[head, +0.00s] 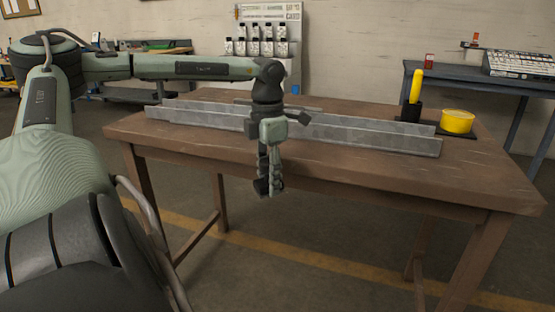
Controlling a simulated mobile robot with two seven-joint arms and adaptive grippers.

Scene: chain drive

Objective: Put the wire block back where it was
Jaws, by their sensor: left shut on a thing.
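My left gripper (269,187) hangs pointing down in front of the long table's front edge, its fingertips below the level of the tabletop. It is shut on a small dark thing, which I take to be the wire block; the fingers hide most of it and its shape is hard to make out. No other wire block shows on the table (450,178). My right gripper is not in view.
Long grey metal channels (365,137) lie along the tabletop behind my left gripper. A yellow-handled tool (416,87) stands upright in a black holder (411,112), beside a yellow round container (457,121). The front right tabletop is clear.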

